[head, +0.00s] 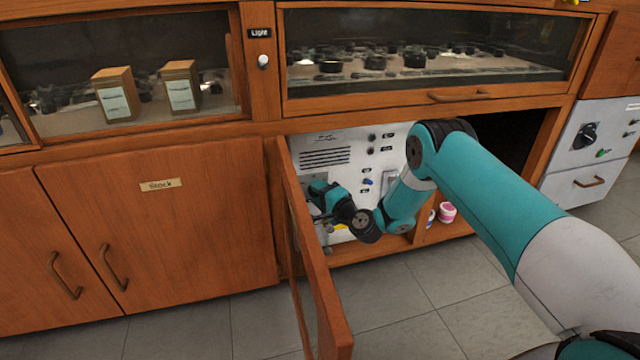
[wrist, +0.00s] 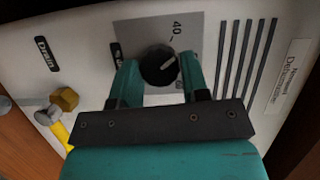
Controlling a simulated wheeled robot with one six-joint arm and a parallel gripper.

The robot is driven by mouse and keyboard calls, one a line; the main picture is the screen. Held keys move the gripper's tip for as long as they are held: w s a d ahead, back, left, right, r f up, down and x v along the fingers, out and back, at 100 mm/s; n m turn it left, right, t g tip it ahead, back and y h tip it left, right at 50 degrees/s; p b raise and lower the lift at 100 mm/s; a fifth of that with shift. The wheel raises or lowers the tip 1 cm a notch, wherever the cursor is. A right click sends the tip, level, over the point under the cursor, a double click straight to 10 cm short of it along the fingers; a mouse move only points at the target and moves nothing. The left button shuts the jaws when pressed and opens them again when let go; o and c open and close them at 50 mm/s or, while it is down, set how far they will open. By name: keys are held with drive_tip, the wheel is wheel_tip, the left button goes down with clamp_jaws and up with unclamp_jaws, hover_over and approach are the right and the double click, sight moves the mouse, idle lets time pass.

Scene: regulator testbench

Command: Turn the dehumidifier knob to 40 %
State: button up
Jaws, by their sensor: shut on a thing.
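The dehumidifier knob (wrist: 158,66) is round and black, on a grey dial plate (wrist: 150,30) in the wrist view. Its pale pointer line points up and to the right, clockwise of the printed 40 (wrist: 177,27). Other dial marks are partly hidden by my fingers. My gripper (wrist: 159,72) is shut on the knob, one finger on each side. In the head view the white dehumidifier panel (head: 325,142) stands inside the open cabinet. My gripper (head: 322,192) is against its lower left part there, and the knob is hidden.
The open wooden cabinet door (head: 308,265) stands close to the left of my wrist. A yellow-handled valve (wrist: 58,125) and a Drain label (wrist: 46,53) are left of the dial. Vent slots (wrist: 235,65) are on the right. Pink-and-white containers (head: 446,212) stand right of the panel.

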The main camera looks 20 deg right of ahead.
drive_tip(key=shift+a+r+n+g+h+p, duration=0.15)
drive_tip(key=shift+n+g+p, duration=0.1)
drive_tip(key=shift+n+p, duration=0.4)
drive_tip(key=shift+a+f+n+g+h+p, duration=0.1)
drive_tip(key=shift+n+g+p, duration=0.1)
drive_tip(key=shift+n+p, duration=0.4)
drive_tip(key=shift+a+r+n+g+h+p, duration=0.15)
drive_tip(key=shift+n+g+p, duration=0.1)
drive_tip(key=shift+n+p, duration=0.4)
drive_tip(key=shift+d+f, duration=0.1)
drive_tip(key=shift+f, duration=0.05)
drive_tip(key=o, duration=0.9)
drive_tip(key=shift+d, duration=0.15)
